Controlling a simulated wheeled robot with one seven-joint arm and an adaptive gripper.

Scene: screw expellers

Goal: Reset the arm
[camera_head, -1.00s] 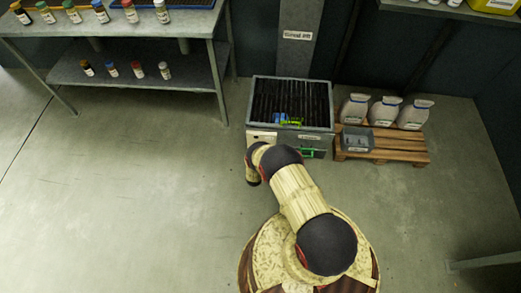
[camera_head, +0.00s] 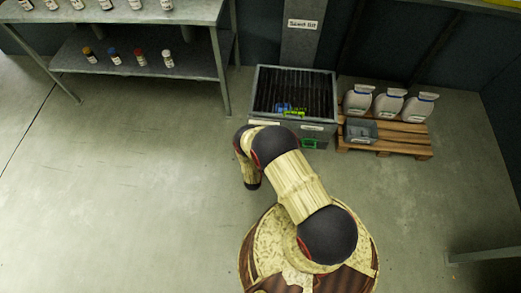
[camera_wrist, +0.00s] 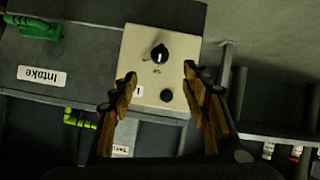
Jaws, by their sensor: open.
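My arm rises from my base in the head view and bends toward the grey machine (camera_head: 262,97); my gripper is hidden there behind the arm. In the wrist view my gripper (camera_wrist: 158,88) is open and empty, with its two fingers well apart. Between and beyond the fingers is a beige control box (camera_wrist: 150,62) with a black knob and a black round button. The fingers appear apart from the box, though their exact distance from it is unclear. A grey face with an "Intake" label (camera_wrist: 42,76) and a green handle (camera_wrist: 36,27) lies to the left.
A wooden pallet (camera_head: 405,151) with several white jugs (camera_head: 389,104) and a grey bin (camera_head: 361,131) stands right of the machine. A metal table (camera_head: 190,65) with small bottles is at upper left. The floor at left (camera_head: 110,190) is clear.

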